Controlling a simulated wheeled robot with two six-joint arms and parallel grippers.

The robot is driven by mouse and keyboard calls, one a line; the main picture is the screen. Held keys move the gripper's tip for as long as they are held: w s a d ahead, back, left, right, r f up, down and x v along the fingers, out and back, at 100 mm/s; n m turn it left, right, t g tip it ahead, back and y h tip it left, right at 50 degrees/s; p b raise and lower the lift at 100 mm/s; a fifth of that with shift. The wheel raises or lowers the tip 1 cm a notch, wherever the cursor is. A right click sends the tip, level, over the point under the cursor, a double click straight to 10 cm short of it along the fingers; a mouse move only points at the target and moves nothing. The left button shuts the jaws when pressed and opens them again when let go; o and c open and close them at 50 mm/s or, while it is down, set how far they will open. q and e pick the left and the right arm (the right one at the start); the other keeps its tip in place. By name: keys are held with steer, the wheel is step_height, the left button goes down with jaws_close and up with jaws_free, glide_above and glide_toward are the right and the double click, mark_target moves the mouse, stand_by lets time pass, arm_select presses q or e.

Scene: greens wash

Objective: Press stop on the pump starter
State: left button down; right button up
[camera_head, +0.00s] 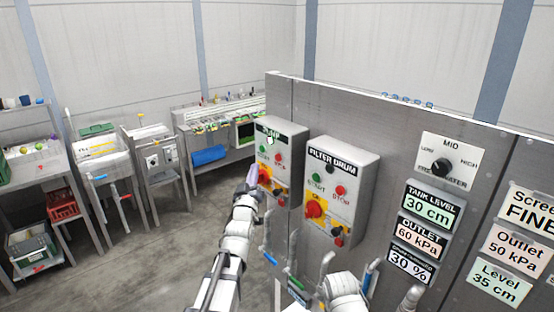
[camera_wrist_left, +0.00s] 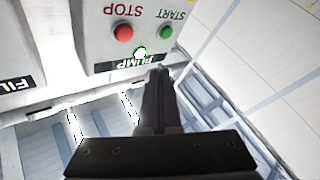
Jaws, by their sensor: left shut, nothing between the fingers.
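The pump starter (camera_head: 285,141) is a grey box on the steel panel in the head view, left of the filter drum box. In the left wrist view its face (camera_wrist_left: 98,50) appears upside down. The red STOP button (camera_wrist_left: 123,32) and green START button (camera_wrist_left: 166,31) show there, with a bright lamp (camera_wrist_left: 140,54) beside the PUMP label. My left gripper (camera_head: 252,172) is shut and empty, in front of the starter's left side in the head view. Its fingertips (camera_wrist_left: 158,72) appear near the label end, apart from the STOP button. My right gripper is not seen.
The filter drum box (camera_head: 362,160) has similar buttons and a red-yellow switch. A dial plate (camera_head: 452,150) and display labels are farther right. Pipes with coloured handles stand below the boxes. Wash sinks and a bench (camera_head: 225,158) line the left; the floor (camera_head: 130,265) between is open.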

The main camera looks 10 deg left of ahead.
mark_target(275, 156)
arm_select(q)
steer(key=w+d, duration=0.3)
steer(key=w, duration=0.1)
steer(key=shift+w+d, duration=0.4)
steer(key=shift+w, duration=0.1)
stand_by(1.9)
steer(key=shift+w+d, duration=0.25)
steer(key=shift+w+d, duration=0.3)
steer(key=shift+w, duration=0.05)
stand_by(1.0)
steer(key=shift+s+a, duration=0.1)
steer(key=shift+s, duration=0.05)
steer(key=shift+s+a, duration=0.45)
steer(key=shift+s, duration=0.1)
steer(key=s+a, duration=0.1)
steer(key=s, duration=0.1)
steer(key=s+a, duration=0.2)
stand_by(0.7)
